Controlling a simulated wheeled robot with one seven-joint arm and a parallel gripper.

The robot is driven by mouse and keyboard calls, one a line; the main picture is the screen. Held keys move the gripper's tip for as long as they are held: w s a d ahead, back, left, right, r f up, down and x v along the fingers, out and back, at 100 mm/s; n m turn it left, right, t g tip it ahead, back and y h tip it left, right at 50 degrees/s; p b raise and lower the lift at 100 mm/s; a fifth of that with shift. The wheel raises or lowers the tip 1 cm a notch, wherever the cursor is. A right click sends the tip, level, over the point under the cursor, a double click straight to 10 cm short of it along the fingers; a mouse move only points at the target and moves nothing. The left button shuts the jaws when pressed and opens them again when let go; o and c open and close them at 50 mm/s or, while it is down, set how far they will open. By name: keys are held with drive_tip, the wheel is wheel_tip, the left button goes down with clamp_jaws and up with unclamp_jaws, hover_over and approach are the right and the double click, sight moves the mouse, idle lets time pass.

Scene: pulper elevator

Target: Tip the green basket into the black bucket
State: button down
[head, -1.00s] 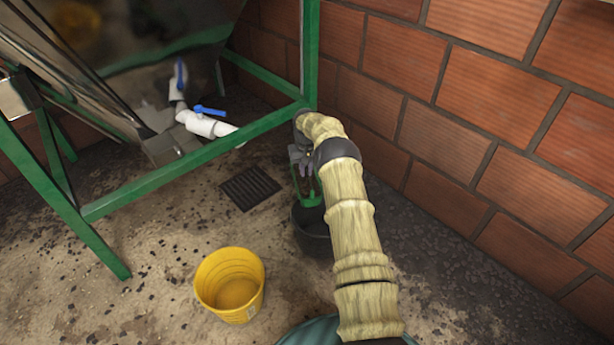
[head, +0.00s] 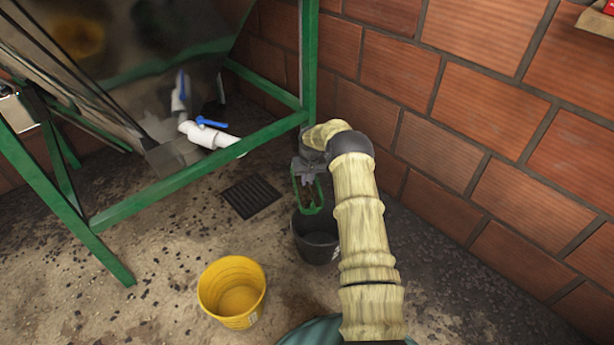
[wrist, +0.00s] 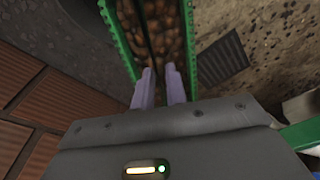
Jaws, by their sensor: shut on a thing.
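The green basket (head: 311,210) hangs from my gripper (head: 308,170) above the black bucket (head: 316,242). In the wrist view my two fingers (wrist: 158,78) are shut on the near side of the basket (wrist: 190,55), between them a dark bar running across its opening. Many small brown pieces lie inside the basket. In the head view the basket appears tilted, with its lower edge overlapping the bucket's far rim. I cannot tell whether they touch. The bucket stands upright on the floor, and its visible inside is dark.
A yellow bucket (head: 232,290) stands on the floor to the left. A green metal frame (head: 190,178) with white pipes and blue valves (head: 210,132) is behind and left. A brick wall (head: 480,130) rises close on the right. A floor grate (head: 251,196) lies left of the black bucket.

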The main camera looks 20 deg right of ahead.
drive_tip(key=shift+s+d+r+t+p, duration=0.1)
drive_tip(key=shift+s+r+t+p, duration=0.45)
drive_tip(key=shift+r+t+p, duration=0.55)
drive_tip(key=shift+s+r+t+y+p, duration=0.25)
drive_tip(key=shift+t+y+p, duration=0.05)
drive_tip(key=shift+t, duration=0.3)
drive_tip(key=shift+s+t+b, duration=0.4)
drive_tip(key=shift+s+t, duration=0.1)
drive_tip(key=s+t+b, duration=0.2)
drive_tip(key=b, duration=0.2)
drive_tip(key=s+t+b, duration=0.2)
drive_tip(key=t+b, duration=0.1)
drive_tip(key=b, duration=0.2)
drive_tip(key=s+d+t+b, duration=0.1)
drive_tip(key=s+t+b, duration=0.1)
drive_tip(key=b, duration=0.2)
drive_tip(key=shift+s+d+f+t+y, duration=0.1)
drive_tip(key=shift+s+f+t+y, duration=0.2)
drive_tip(key=shift+s+y, duration=0.1)
drive_tip(key=s+f+t+y+b, duration=0.1)
drive_tip(key=s+f+t+b, duration=0.2)
drive_tip(key=s+t+b, duration=0.5)
drive_tip(key=shift+s+d+f+t+y+b, duration=0.15)
drive_tip(key=shift+d+f+t+y+b, duration=0.15)
drive_tip(key=shift+t+b, duration=0.9)
